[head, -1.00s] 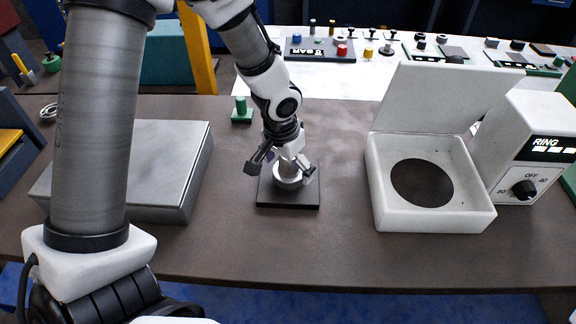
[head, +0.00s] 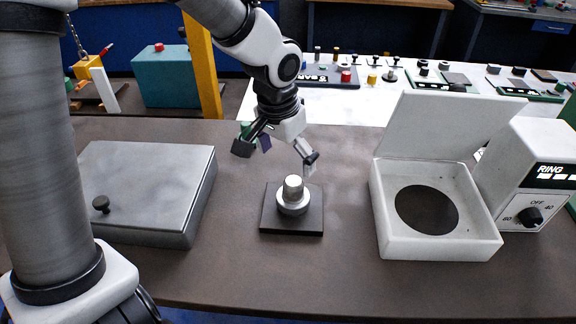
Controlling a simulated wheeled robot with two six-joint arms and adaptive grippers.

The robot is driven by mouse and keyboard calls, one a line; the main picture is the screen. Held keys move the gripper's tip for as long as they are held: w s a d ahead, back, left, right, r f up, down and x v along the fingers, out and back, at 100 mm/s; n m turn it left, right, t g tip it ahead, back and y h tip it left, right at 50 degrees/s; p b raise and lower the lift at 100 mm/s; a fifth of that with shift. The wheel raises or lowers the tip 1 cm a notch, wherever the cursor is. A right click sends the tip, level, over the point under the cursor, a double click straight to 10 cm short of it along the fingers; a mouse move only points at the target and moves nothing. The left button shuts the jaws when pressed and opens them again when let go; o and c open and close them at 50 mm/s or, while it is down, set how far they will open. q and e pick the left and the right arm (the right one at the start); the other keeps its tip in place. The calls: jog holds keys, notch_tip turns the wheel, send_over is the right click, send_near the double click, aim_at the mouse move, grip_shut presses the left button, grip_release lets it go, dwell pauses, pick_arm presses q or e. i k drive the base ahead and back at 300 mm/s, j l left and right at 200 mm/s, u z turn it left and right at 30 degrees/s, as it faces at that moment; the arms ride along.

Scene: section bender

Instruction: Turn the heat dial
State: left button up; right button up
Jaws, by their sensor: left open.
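The heat dial (head: 530,217) is a black knob on the white front of the control box marked RING (head: 547,171), at the far right. OFF, 40 and 60 can be read around it; its exact pointer setting is too small to tell. My left gripper (head: 278,156) is open and empty, above and behind a silver round piece (head: 292,195) on a black square base (head: 311,222). It is well to the left of the dial and apart from it. My right gripper is not in view.
A white open box (head: 384,222) with a raised lid and dark round plate stands left of the control box. A grey metal box (head: 150,160) with a black knob stands at left. The brown table is clear in front. A yellow post (head: 204,70) stands behind.

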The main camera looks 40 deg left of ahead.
aim_at(531, 217)
jog(key=k, duration=1)
